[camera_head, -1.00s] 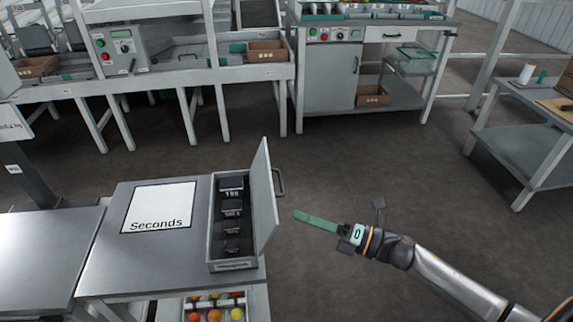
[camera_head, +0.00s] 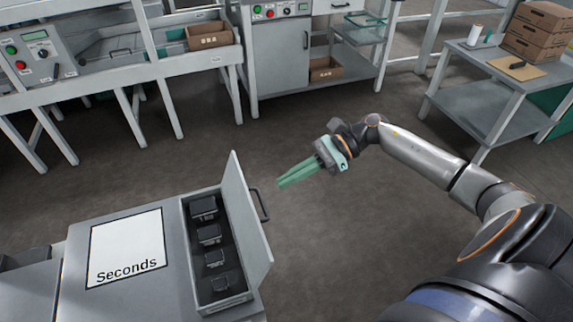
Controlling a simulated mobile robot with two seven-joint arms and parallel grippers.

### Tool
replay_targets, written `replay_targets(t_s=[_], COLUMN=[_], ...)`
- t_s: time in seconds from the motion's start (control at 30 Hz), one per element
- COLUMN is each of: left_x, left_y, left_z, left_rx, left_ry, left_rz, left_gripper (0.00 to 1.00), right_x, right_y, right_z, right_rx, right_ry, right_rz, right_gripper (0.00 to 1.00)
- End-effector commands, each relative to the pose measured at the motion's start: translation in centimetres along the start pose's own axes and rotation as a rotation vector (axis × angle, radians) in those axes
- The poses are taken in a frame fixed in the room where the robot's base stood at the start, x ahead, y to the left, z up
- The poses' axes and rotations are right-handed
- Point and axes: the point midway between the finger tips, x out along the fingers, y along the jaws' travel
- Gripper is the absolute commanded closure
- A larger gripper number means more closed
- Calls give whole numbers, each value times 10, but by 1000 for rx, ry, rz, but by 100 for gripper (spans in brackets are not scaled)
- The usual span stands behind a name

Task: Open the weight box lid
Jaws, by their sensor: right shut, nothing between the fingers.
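The weight box (camera_head: 187,232) stands on the right part of a grey table in the head view. Its lid (camera_head: 243,220) is hinged up on the right side and stands open, leaning slightly, with a dark handle (camera_head: 262,205) on its outer face. Several dark weights (camera_head: 209,234) sit in a row inside the box. My right gripper (camera_head: 279,184) has green fingers. It is shut and empty, in the air to the upper right of the lid and apart from the handle. My left gripper is not in view.
A white "Seconds" sheet (camera_head: 125,245) lies on the grey table (camera_head: 80,295) left of the box. A grey cabinet bench (camera_head: 282,60) and a conveyor frame (camera_head: 110,85) stand behind. A side table (camera_head: 500,65) with cardboard boxes (camera_head: 540,28) is at the upper right. Open floor lies between.

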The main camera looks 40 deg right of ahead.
Motion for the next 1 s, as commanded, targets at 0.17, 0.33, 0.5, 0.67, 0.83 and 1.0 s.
replay_targets(t_s=[0.17,0.33,0.5,0.67,0.83,1.0], left_x=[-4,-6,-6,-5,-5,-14], left_y=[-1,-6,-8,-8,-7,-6], left_z=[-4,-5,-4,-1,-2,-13], left_rx=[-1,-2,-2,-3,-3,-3], left_ry=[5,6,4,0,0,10], left_rz=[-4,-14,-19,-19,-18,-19], left_gripper=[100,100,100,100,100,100], right_x=[34,58,68,70,70,72], right_y=[0,0,0,0,0,0], right_z=[2,2,0,0,0,13], right_rx=[2,2,3,3,3,-2], right_ry=[-4,-3,-1,0,0,65], right_rz=[1,0,0,-1,-1,3], right_gripper=[100,100,100,100,100,100])
